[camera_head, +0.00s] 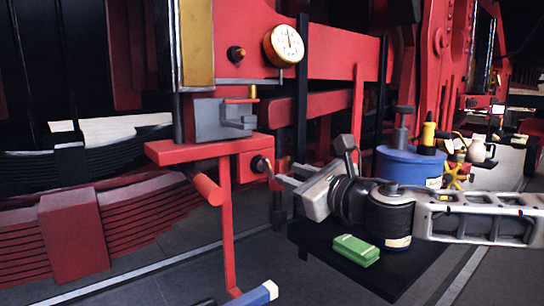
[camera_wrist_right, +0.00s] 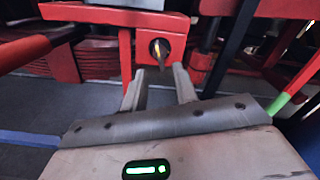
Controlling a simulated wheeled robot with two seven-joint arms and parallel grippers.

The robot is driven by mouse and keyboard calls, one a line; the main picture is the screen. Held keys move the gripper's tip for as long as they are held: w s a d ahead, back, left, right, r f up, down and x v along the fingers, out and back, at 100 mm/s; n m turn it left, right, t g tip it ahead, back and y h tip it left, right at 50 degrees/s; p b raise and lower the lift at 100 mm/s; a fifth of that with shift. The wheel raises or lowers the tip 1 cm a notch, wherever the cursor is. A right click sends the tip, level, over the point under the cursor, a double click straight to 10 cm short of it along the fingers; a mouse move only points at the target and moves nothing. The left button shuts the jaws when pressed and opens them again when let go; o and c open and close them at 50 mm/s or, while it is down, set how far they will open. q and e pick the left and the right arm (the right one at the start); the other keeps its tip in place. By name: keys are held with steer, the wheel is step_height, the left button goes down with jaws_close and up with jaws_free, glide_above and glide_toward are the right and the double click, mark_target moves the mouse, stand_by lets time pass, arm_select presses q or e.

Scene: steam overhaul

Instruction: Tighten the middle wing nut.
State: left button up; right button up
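A small dark wing nut (camera_wrist_right: 160,52) sits on a brass-coloured fitting on a red block (camera_wrist_right: 176,26) under the red bench, between my fingertips in the right wrist view. In the right wrist view the gripper (camera_wrist_right: 159,71) is open, with a finger either side of the wing nut and a visible gap. My left gripper is not in view.
A grey vise (camera_head: 222,118) stands on the red bench (camera_head: 205,148). A red bar (camera_head: 207,189) juts out below it.

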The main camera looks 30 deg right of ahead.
mark_target(271, 167)
steer(key=shift+w+a+p, duration=0.2)
steer(key=shift+w+p, duration=0.65)
steer(key=shift+w, duration=0.95)
steer(key=shift+w+a+p, duration=0.15)
steer(key=shift+w+p, duration=0.7)
steer(key=shift+w, duration=0.9)
jaws_close()
